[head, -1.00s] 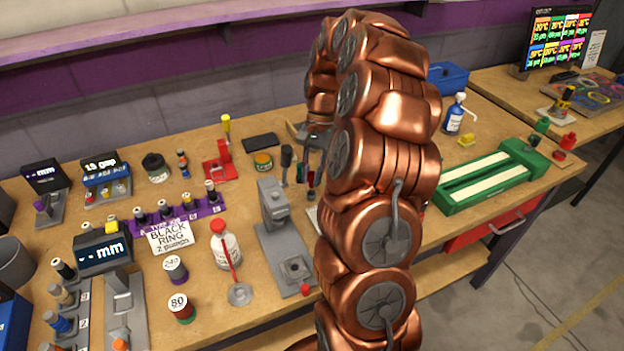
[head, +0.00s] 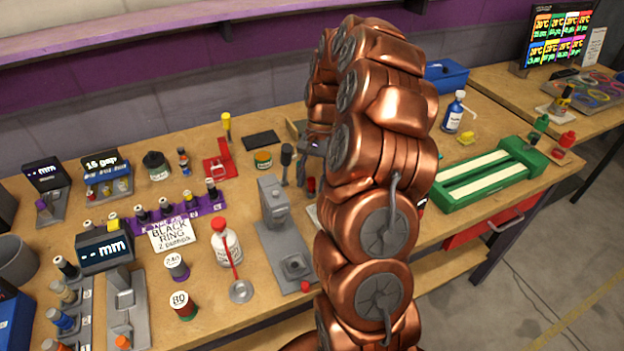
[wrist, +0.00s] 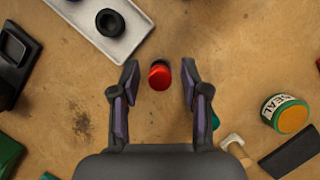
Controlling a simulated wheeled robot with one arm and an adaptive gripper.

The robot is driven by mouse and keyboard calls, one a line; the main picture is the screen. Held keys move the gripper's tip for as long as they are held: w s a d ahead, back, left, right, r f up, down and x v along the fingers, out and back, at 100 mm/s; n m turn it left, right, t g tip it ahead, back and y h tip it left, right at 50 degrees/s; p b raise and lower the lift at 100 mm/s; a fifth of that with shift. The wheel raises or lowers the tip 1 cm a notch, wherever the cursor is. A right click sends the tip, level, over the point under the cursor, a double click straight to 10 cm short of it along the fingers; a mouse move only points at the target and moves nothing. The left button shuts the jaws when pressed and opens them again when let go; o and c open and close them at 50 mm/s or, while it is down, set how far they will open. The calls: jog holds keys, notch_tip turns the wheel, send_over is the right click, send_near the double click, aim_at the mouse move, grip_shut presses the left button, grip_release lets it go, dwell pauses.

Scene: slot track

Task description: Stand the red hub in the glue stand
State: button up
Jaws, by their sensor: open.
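The red hub (wrist: 160,77) shows in the wrist view as a short red cylinder with a dark part behind its upper edge. My gripper (wrist: 159,70) is open, with one finger on each side of the hub and a gap on both sides. In the head view a small red piece (head: 311,185) beside my arm looks like the same hub; most of my gripper is hidden by the arm there. A grey fixture (head: 274,205) with an upright column and a flat base stands to the left. I cannot tell which fixture is the glue stand.
A SEAL tin (wrist: 285,113) and a dark flat block (wrist: 292,152) are to the right. In the head view a white bottle (head: 226,249) stands left of the grey fixture, and a green tray (head: 490,178) lies right.

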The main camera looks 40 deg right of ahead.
jog(key=shift+r, duration=0.2)
jog(key=shift+w+d+r, duration=0.2)
jog(key=shift+d+r, duration=0.05)
jog(key=shift+r, duration=0.2)
jog(key=b+v, duration=0.1)
jog(key=v, duration=0.9)
jog(key=shift+r, duration=0.4)
